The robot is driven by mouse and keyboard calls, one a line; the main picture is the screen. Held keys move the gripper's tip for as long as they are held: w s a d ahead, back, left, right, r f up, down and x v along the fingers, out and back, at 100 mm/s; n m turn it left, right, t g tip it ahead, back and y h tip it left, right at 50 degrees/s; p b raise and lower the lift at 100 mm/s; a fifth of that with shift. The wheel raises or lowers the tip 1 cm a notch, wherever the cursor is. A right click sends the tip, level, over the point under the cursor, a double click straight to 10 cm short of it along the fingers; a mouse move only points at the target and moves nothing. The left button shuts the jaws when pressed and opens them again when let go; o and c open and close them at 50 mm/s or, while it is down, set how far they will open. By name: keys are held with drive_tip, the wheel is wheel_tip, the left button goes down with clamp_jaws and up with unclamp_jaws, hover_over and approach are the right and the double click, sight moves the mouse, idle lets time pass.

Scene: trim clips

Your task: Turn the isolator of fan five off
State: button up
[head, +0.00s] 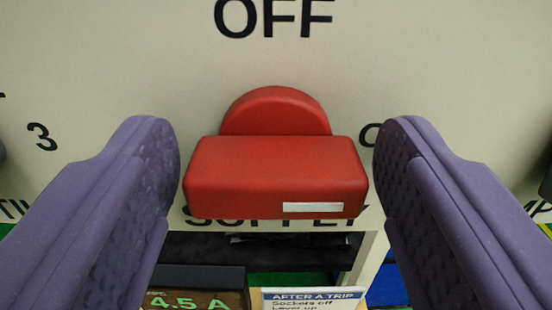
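A red isolator handle (275,168) on a round red base (275,110) sits on a pale panel in the middle of the head view. Its bar lies across the picture, with a small white mark (313,207) at its lower right. The word "OFF" (274,17) is printed above it and "SUPPLY" is partly hidden below it. My gripper (277,165) is open, with one purple finger on each side of the handle. A narrow gap shows at each end of the bar, so the fingers appear not to touch it. Which fan this isolator serves does not show.
The pale panel (100,60) fills the upper view, with a "3" (42,137) at left. Dark parts show at both side edges. Below are a green-digit display reading 4.5 A (187,302) and a card headed "AFTER A TRIP" (314,298).

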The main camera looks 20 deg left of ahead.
drive_tip(key=c, duration=0.8)
drive_tip(key=shift+b, duration=0.4)
drive_tip(key=n+b, duration=0.4)
drive_tip(key=shift+s+f, duration=0.1)
drive_tip(key=n+b, duration=0.5)
drive_tip(key=shift+a, duration=0.15)
drive_tip(key=n+b, duration=0.3)
drive_tip(key=n, duration=0.1)
drive_tip(key=shift+n+b, duration=0.35)
drive_tip(key=shift+n, duration=0.05)
drive_tip(key=shift+n+b, duration=1.2)
drive_tip(key=shift+n, duration=0.8)
